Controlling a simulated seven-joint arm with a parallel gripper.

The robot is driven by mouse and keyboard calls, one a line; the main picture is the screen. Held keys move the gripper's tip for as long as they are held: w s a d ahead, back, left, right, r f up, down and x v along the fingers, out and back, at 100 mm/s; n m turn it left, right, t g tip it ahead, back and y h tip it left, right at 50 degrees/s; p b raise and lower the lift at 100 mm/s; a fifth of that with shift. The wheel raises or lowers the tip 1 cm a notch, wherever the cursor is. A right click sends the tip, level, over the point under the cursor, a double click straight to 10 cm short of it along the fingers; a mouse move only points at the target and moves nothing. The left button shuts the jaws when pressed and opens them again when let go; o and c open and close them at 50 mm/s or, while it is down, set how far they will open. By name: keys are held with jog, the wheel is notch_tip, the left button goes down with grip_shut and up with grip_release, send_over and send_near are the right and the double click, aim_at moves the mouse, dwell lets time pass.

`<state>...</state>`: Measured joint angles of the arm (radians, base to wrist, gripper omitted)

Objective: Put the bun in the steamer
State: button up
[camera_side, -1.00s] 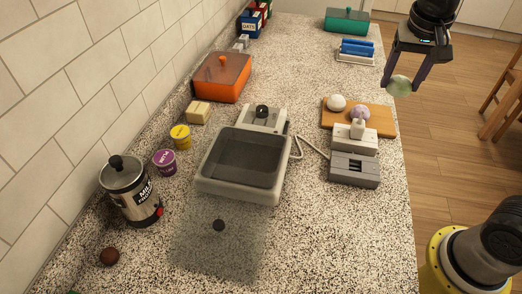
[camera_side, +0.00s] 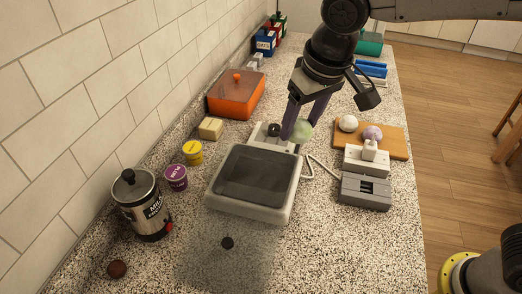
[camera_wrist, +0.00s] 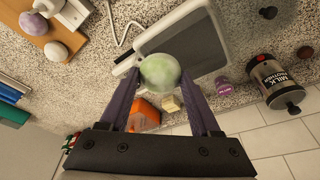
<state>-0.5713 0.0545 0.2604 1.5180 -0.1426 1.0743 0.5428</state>
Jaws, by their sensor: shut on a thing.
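A pale green bun (camera_side: 302,131) is held between the fingertips of my gripper (camera_side: 296,128). In the wrist view the bun (camera_wrist: 160,72) sits between the two purple fingers. The steamer (camera_side: 236,206) is a light grey box with an open top and a dark inside. The bun is above the steamer's back end, near its dark knob, and looks clear of it. A transparent lid (camera_side: 205,260) with a dark knob lies on the counter in front of the steamer.
A wooden board (camera_side: 397,142) holds a white bun (camera_side: 348,124) and a purple bun (camera_side: 372,132). A grey power block (camera_side: 365,192) and cable lie right of the steamer. A milk frother (camera_side: 142,205), cups, a butter block (camera_side: 211,128) and an orange box (camera_side: 236,95) stand left.

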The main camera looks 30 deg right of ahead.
jog(key=w+a+f, duration=0.1)
jog(key=w+f, duration=0.1)
jog(key=w+a+f, duration=0.1)
jog(key=w+f, duration=0.1)
jog(key=w+a+f, duration=0.1)
jog(key=w+f, duration=0.1)
jog(key=shift+w+a+f, duration=0.15)
jog(key=shift+w+a, duration=0.05)
jog(key=shift+w+a+f, duration=0.1)
jog(key=shift+w+f, duration=0.05)
jog(key=shift+f, duration=0.05)
jog(key=shift+s+x, duration=0.1)
jog(key=shift+x, duration=0.85)
jog(key=shift+s+x, duration=0.15)
jog(key=shift+x, duration=0.75)
jog(key=shift+a+f, duration=0.1)
jog(key=shift+f, duration=0.05)
jog(key=o, duration=1.1)
jog(key=v, duration=1.2)
